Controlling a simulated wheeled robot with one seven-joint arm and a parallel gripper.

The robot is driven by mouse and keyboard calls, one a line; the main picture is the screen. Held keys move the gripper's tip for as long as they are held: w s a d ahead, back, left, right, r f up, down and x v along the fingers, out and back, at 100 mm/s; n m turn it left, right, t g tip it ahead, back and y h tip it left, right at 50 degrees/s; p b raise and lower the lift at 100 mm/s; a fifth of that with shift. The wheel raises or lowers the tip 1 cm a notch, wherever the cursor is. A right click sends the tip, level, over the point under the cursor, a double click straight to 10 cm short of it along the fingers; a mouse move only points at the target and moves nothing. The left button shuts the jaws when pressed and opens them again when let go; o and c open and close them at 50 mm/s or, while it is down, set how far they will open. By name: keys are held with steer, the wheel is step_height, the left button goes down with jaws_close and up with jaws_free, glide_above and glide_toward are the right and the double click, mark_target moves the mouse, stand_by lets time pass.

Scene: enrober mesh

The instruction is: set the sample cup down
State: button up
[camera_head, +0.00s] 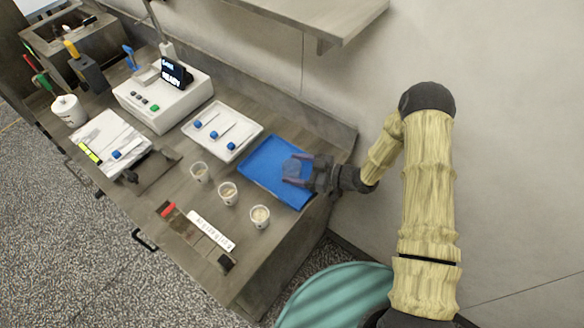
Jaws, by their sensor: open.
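My gripper (296,169) reaches in from the right over the blue tray (262,178), its two fingers spread. A small translucent cup-like shape (291,167) shows between the fingertips, over the tray's right part. It looks bluish against the tray; I cannot tell whether it touches the tray floor or a finger.
A white tray (246,141) with blue-capped tools lies left of the blue tray. A white instrument (160,98) with a lit display stands further left. A label strip (211,230) lies near the front edge. A shelf (318,16) juts from the wall above.

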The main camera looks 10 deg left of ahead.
steer(key=b+v, duration=0.1)
steer(key=v, duration=0.3)
steer(key=b+v, duration=0.2)
steer(key=v, duration=0.3)
steer(key=shift+d+f, duration=0.15)
steer(key=shift+d, duration=0.15)
steer(key=shift+d+r, duration=0.25)
steer(key=shift+d, duration=0.3)
